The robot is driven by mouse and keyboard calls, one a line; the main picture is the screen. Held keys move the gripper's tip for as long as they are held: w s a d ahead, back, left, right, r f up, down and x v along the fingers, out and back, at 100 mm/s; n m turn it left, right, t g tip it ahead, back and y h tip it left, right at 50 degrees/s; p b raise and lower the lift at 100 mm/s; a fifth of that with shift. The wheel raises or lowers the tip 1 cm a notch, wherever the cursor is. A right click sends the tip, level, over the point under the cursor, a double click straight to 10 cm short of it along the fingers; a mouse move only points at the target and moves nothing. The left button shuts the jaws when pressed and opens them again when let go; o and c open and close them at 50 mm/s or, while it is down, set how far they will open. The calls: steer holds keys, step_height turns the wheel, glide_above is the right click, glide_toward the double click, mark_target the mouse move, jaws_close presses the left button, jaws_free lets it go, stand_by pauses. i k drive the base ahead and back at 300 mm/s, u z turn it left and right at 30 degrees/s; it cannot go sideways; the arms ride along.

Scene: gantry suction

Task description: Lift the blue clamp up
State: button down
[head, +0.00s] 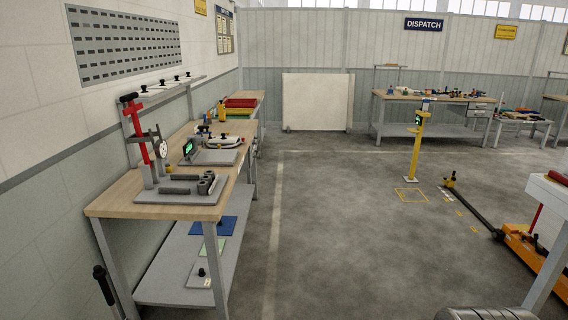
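I cannot make out a blue clamp in the head view. The nearest bench (120,206) at the left has a wooden top. On it stands a red and black lever device (135,125) with a round dial (162,149), on a grey base plate (180,197) with dark grey blocks. The only clearly blue thing near it is a flat blue sheet (208,227) on the lower shelf (165,290). My gripper is not in view.
Open grey floor (340,220) lies right of the bench. A yellow post (414,148) with a small screen stands mid-right. An orange wheeled machine (530,258) and a white table (545,190) are at the right. Another cluttered bench (430,97) stands at the back.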

mark_target(204, 132)
steer(key=i, duration=5.75)
